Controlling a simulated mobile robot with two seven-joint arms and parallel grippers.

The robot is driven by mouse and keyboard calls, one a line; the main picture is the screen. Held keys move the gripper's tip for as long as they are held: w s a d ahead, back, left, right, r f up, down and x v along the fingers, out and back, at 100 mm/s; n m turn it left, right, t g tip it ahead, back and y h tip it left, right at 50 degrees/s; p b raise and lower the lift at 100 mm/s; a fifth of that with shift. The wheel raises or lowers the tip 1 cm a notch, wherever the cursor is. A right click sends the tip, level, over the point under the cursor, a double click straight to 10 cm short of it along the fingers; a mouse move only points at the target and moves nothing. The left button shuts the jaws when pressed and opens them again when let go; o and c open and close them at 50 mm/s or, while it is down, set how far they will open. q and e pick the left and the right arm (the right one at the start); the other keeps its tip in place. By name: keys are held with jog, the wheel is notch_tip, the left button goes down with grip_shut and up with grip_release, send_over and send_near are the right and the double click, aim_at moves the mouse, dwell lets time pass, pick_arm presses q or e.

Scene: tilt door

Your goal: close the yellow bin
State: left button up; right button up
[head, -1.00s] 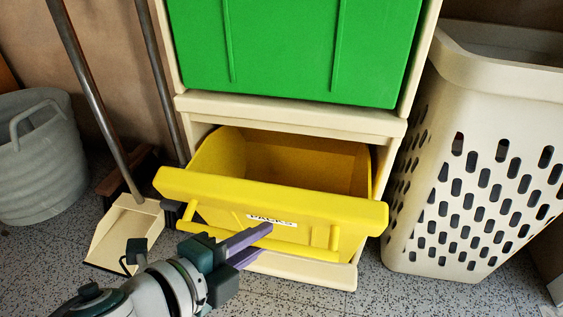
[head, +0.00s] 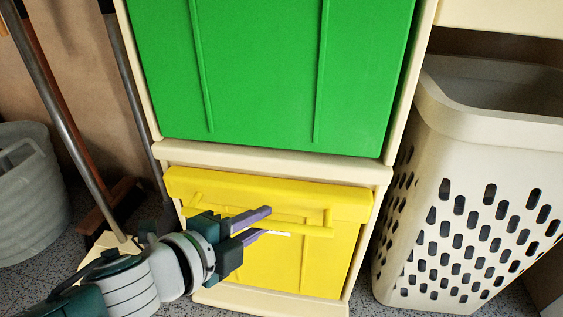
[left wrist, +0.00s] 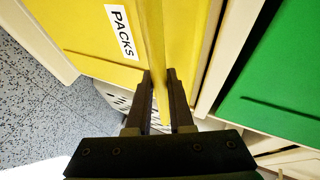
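The yellow bin (head: 336,262) sits low in the cream cabinet, its front upright and looking flush or nearly flush with the frame. A yellow bar handle (head: 300,227) crosses its front. The white PACKS label shows in the left wrist view (left wrist: 123,34) and is mostly hidden by my gripper in the head view. My left gripper (head: 268,221) is at the bin's front by the handle, with its purple fingers apart. In the left wrist view a yellow bar (left wrist: 157,60) runs between the fingers; whether they touch it I cannot tell. My right gripper is not in view.
A green bin front (head: 265,75) stands shut above the yellow one. A cream perforated basket (head: 465,205) stands close on the right.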

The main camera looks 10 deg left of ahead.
pick_arm(q)
jog(key=shift+o, duration=0.8)
jog(key=shift+s+f, duration=0.1)
jog(key=shift+s, duration=0.05)
jog(key=shift+s+r, duration=0.15)
jog(key=shift+r, duration=0.05)
jog(key=p+v, duration=0.6)
jog(key=v, duration=0.3)
jog(key=shift+s+a, duration=0.2)
jog(key=shift+s, duration=0.05)
